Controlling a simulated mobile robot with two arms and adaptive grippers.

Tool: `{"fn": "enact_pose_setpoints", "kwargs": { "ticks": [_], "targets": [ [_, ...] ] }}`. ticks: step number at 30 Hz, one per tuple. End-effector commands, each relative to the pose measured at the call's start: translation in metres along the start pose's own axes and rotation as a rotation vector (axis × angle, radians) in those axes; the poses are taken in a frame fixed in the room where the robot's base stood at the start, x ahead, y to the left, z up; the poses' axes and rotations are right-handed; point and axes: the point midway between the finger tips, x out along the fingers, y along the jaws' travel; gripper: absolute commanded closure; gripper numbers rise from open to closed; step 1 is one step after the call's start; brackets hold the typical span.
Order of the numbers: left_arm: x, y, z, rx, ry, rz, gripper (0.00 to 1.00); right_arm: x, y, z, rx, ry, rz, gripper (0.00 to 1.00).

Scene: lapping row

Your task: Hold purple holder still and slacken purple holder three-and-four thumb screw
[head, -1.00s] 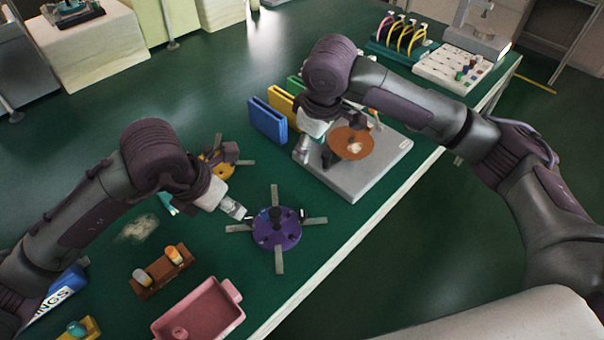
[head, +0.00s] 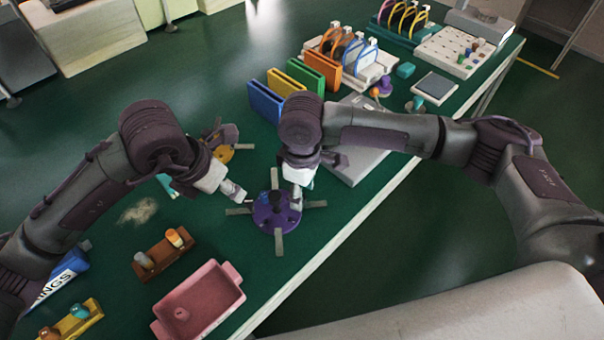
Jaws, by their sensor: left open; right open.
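The purple holder (head: 272,222) lies on the green table in the head view, a round disc with grey flat arms sticking out and a dark knob standing near its middle. My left gripper (head: 240,195) is open at the holder's upper left, close to its rim and one grey arm; I cannot tell whether it touches. My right gripper (head: 297,203) is open and points down at the holder's right edge, beside the dark knob. The thumb screws are too small to tell apart, and my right gripper hides part of the holder's right side.
A pink tray (head: 205,298) and a brown block with two knobs (head: 158,258) stand in front. Blue, yellow and green upright folders (head: 266,102) and a grey plate (head: 355,165) stand behind my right gripper.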

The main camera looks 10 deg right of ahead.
Motion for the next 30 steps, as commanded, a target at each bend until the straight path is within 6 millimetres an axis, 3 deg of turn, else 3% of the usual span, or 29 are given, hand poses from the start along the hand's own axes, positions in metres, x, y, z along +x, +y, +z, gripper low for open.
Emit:
{"fn": "enact_pose_setpoints", "kwargs": {
  "ticks": [6, 18, 27, 30],
  "targets": [
    [0.000, 0.000, 0.000, 0.000, 0.000, 0.000, 0.58, 0.025, 0.000, 0.000, 0.000, 0.000, -0.001, 0.49],
    [0.000, 0.000, 0.000, 0.000, 0.000, 0.000, 0.58, 0.031, 0.000, 0.000, 0.000, 0.001, 0.001, 0.50],
    [0.000, 0.000, 0.000, 0.000, 0.000, 0.000, 0.58, 0.031, 0.000, 0.000, 0.000, 0.001, 0.001, 1.00],
    [0.000, 0.000, 0.000, 0.000, 0.000, 0.000, 0.58, 0.030, 0.000, 0.000, 0.000, 0.001, 0.001, 1.00]
  ]
}}
